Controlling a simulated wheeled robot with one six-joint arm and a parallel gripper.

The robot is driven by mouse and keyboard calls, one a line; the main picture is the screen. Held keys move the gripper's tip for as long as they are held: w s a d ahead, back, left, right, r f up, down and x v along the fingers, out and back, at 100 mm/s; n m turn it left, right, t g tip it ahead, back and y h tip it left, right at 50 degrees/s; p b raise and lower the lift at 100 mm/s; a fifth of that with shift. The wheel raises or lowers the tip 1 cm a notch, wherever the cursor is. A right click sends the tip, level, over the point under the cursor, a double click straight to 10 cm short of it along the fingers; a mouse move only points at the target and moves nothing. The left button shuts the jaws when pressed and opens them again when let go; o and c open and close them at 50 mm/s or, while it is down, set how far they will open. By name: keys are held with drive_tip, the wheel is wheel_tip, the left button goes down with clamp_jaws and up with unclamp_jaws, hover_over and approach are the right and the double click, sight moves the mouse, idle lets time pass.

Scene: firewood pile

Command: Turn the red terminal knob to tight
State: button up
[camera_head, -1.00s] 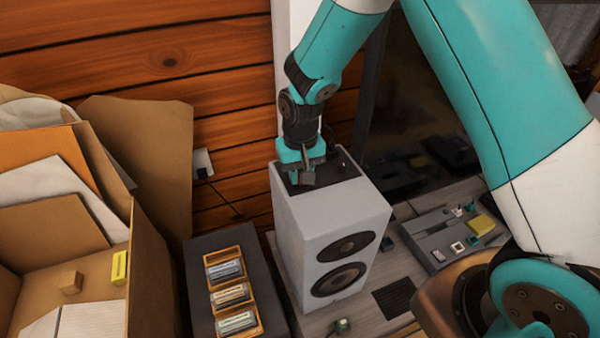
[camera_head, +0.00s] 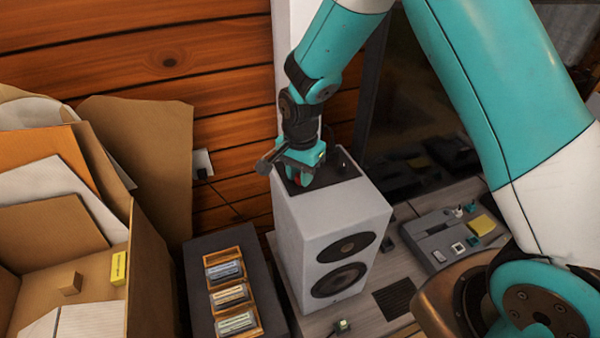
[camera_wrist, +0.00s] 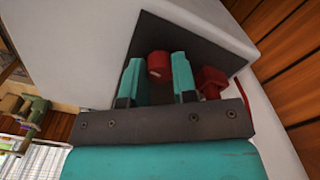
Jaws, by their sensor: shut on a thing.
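My gripper (camera_wrist: 158,85) is shut on a red knob (camera_wrist: 159,66), which shows between its two teal fingers in the wrist view. The knob stands on a dark terminal panel (camera_wrist: 203,42) on the white speaker (camera_head: 300,235). A second red terminal part (camera_wrist: 210,80) sits just right of the fingers, outside them. In the head view my gripper (camera_head: 301,180) is over the dark panel on top of the speaker, and a bit of red shows under it. The gripper hides most of the knob there. I cannot read any tight mark.
A dark box with several cassette-like items in a wooden rack (camera_head: 232,297) stands left of the speaker. A cardboard box (camera_head: 150,270) with folders is further left. A grey device (camera_head: 450,235) lies on the bench at right. A wooden wall (camera_head: 170,60) rises close behind.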

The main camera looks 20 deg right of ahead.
drive_tip(key=shift+w+r+m, duration=0.1)
drive_tip(key=shift+m, duration=0.9)
drive_tip(key=o, duration=0.9)
wheel_tip(320, 180, up, 17)
drive_tip(key=shift+r+b, duration=0.15)
drive_tip(key=shift+b, duration=0.9)
drive_tip(key=shift+s, duration=0.2)
drive_tip(key=s+a+n+y, duration=0.1)
drive_tip(key=s+n, duration=0.5)
drive_tip(key=s, duration=0.2)
drive_tip(key=s+a+r+n+y, duration=0.1)
drive_tip(key=s+a+n, duration=0.1)
drive_tip(key=s+n, duration=0.5)
drive_tip(key=s+a+r+n+y, duration=0.1)
drive_tip(key=s+n+y, duration=0.1)
drive_tip(key=s+n, duration=0.5)
drive_tip(key=shift+s+a+r, duration=0.1)
drive_tip(key=shift+s+a, duration=0.05)
drive_tip(key=shift+s, duration=0.5)
drive_tip(key=shift+s+a+r, duration=0.1)
drive_tip(key=shift+s+a, duration=0.05)
drive_tip(key=shift+s, duration=0.5)
